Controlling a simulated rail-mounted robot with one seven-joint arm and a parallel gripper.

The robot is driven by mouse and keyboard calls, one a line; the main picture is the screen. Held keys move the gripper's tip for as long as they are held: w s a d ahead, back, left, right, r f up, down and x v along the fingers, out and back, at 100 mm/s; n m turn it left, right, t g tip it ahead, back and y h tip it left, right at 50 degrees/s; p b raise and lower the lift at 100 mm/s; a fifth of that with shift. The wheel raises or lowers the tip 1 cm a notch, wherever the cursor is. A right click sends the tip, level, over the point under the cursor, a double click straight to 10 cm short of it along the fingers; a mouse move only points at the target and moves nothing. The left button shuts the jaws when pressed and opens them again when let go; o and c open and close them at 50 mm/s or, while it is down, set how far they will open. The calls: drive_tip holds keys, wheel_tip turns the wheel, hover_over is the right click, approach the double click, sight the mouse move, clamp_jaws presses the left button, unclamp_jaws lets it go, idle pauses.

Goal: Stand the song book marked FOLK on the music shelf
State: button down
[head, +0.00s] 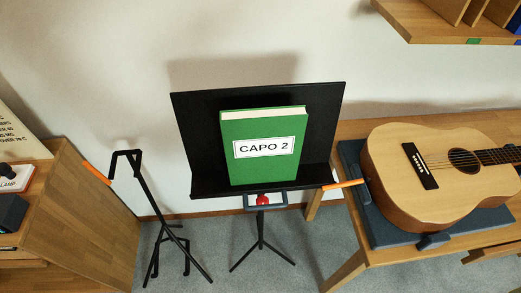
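No book marked FOLK can be read in the head view. A green book (262,172) with a white label reading "CAPO 2" leans upright on the black music stand (196,130), its cover facing me. A wooden shelf (405,22) with upright dividers is partly in view at the top right, cut off by the frame. It has a green tag on its front edge, and something blue shows at its far right. I cannot tell whether it is the music shelf. My gripper is not in view.
An acoustic guitar (400,193) lies on a dark mat (385,234) on the wooden bench at right. A black folding stand (153,193) is on the carpet at left, beside a wooden cabinet (85,225). An orange strip (343,184) sits at the music stand's right edge.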

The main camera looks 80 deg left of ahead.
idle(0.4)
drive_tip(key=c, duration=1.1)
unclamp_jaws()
